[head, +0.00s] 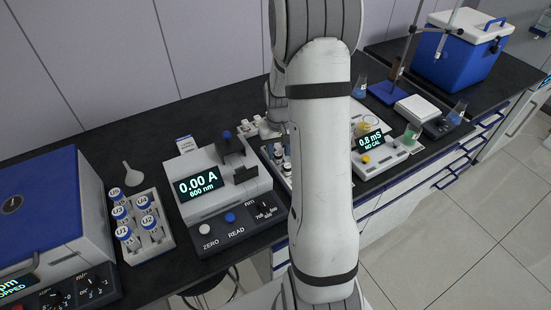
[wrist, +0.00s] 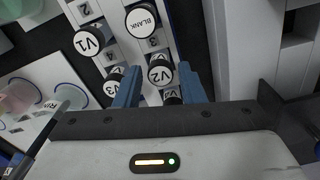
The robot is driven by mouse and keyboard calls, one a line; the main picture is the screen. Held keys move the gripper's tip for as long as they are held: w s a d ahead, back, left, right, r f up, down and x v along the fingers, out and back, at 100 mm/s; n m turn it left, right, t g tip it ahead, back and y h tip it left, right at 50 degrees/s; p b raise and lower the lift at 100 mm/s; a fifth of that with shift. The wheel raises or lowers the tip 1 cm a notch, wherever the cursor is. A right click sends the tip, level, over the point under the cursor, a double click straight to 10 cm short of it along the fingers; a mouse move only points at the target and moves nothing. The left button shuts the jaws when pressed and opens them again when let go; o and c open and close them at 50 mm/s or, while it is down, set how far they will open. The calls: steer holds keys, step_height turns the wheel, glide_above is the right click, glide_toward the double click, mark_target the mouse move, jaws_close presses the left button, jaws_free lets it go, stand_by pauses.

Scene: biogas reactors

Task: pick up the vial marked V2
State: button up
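The vial marked V2 (wrist: 160,75) stands in a white rack (wrist: 118,40) in the wrist view, with a white lid label and a dark cap. My gripper (wrist: 159,78) is open, one blue finger to each side of V2 in the picture, with small gaps showing. I cannot tell how far above or below the cap the fingertips are. The vial marked V1 (wrist: 88,42), V3 (wrist: 110,88) and BLANK (wrist: 141,22) stand close by in the rack.
A photometer (head: 215,185) reading 0.00 A stands left of my arm, with a rack of U-marked vials (head: 155,240) beside it. A conductivity meter (head: 385,155) and beakers stand to the right. In the wrist view, coloured cups (wrist: 60,90) are at the left.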

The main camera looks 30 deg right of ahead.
step_height(320, 180, down, 2)
steer(key=shift+c, duration=0.2)
steer(key=c, duration=0.7)
steer(key=shift+r, duration=0.1)
